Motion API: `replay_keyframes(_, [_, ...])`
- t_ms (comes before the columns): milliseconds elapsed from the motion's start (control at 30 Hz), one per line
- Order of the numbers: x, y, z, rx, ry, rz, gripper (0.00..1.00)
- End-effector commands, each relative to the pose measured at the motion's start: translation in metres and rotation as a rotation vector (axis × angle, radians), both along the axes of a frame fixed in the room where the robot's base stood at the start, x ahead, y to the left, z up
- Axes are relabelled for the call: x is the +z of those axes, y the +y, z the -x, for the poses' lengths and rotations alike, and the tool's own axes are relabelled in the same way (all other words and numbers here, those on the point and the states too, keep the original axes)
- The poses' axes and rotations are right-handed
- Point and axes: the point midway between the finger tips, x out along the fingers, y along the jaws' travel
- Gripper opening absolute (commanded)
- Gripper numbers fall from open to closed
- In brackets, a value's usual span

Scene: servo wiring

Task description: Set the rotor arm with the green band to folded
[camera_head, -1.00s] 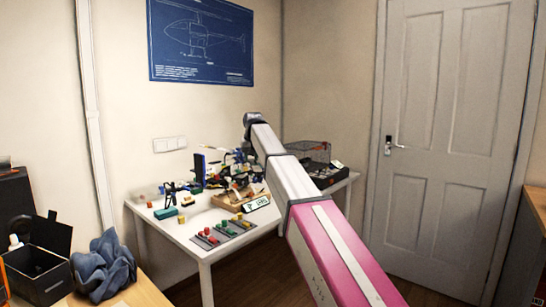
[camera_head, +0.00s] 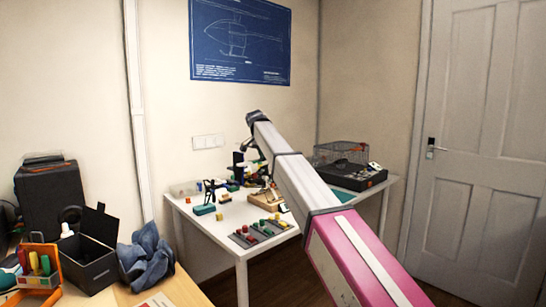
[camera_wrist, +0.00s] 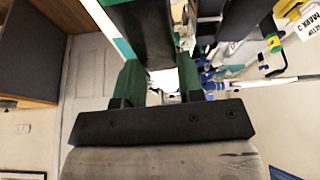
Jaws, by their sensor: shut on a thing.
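In the wrist view my gripper (camera_wrist: 160,78) points up the picture, with a green finger on each side. It is shut on a long dark bar (camera_wrist: 148,32) that runs between the fingers to the top edge. I cannot tell whether this bar is the rotor arm with the green band. A small dark part with green and yellow on it (camera_wrist: 273,43) shows at the upper right. In the head view my arm reaches over the white table (camera_head: 228,243) and hides part of the parts there; the gripper is too small to read.
A row of red, yellow and green knobs on grey bases (camera_head: 263,231) lies at the table's front. A black case (camera_head: 350,176) and a wire basket (camera_head: 342,152) stand at the right back. A dark-green stand (camera_head: 204,208) is at the left.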

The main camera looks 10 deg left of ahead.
Motion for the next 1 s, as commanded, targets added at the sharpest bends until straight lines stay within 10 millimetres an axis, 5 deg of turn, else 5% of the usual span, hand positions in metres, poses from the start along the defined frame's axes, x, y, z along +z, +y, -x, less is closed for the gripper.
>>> replay_keyframes(400, [0.000,0.022,-0.018,-0.204,0.001,-0.001,0.00])
replay_keyframes(967, [0.000,0.024,-0.020,-0.237,-0.001,-0.001,0.00])
replay_keyframes(1000, [0.000,0.024,-0.020,-0.237,-0.001,-0.001,0.39])
